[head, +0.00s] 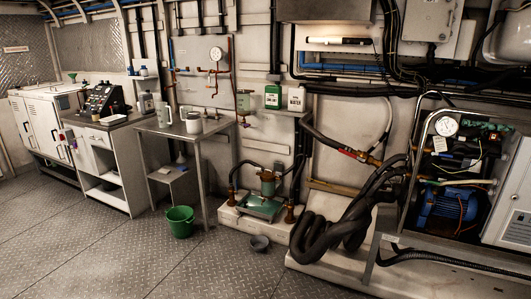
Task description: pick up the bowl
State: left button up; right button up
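Neither of my grippers shows in the head view.
The pump plinth (232,217), black hoses (345,215) and chiller frame (400,250) bound the right. The floor (110,250) in front is clear.

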aim_at(259, 243)
jog(key=i, duration=2.1)
